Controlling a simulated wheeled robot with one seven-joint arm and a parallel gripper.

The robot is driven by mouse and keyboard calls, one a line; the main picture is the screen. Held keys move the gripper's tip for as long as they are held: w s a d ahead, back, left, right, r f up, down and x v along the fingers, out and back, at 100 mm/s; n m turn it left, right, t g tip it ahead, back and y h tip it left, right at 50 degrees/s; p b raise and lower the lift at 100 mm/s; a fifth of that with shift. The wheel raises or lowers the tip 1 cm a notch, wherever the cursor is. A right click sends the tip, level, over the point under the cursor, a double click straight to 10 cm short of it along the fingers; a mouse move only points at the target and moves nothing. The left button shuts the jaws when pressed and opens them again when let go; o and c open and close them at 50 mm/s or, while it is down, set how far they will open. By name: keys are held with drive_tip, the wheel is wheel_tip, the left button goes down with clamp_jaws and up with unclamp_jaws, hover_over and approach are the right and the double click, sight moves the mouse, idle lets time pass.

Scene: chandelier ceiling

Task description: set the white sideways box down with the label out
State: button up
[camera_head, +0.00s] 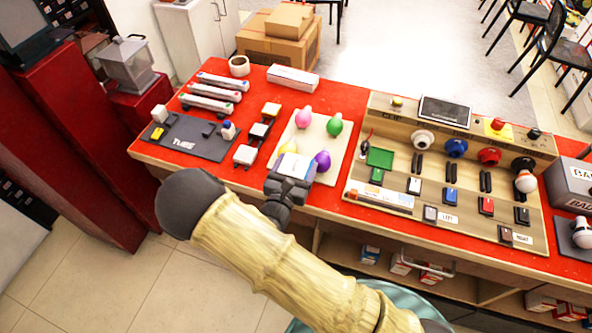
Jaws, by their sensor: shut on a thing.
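My gripper (291,180) is over the front edge of the red table, at the near side of a pale board with coloured bulbs. It is shut on a pale, whitish thing (297,163), mostly hidden by the gripper; I cannot tell its shape or whether a label shows. A long white box (293,79) lies flat at the table's back edge. Another long white box with an orange marking (380,198) lies along the front left of the wooden panel. I cannot tell which of these is the white sideways box.
The red table (330,210) carries a pale board (335,132) with pink, green, yellow and purple bulbs. A wooden panel (455,120) with switches stands to the right. A dark tray (193,137), small blocks and grey rods are at left. Small boxes sit on the shelf below.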

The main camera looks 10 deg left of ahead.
drive_tip(key=shift+f, duration=1.2)
drive_tip(key=o, duration=1)
drive_tip(key=shift+f, duration=0.1)
drive_tip(key=shift+o, duration=0.2)
drive_tip(key=shift+s+a, duration=0.1)
drive_tip(key=shift+s, duration=0.45)
drive_tip(key=s+b, duration=0.2)
drive_tip(key=s, duration=0.9)
drive_tip(key=shift+a, duration=0.4)
drive_tip(key=shift+w, duration=0.1)
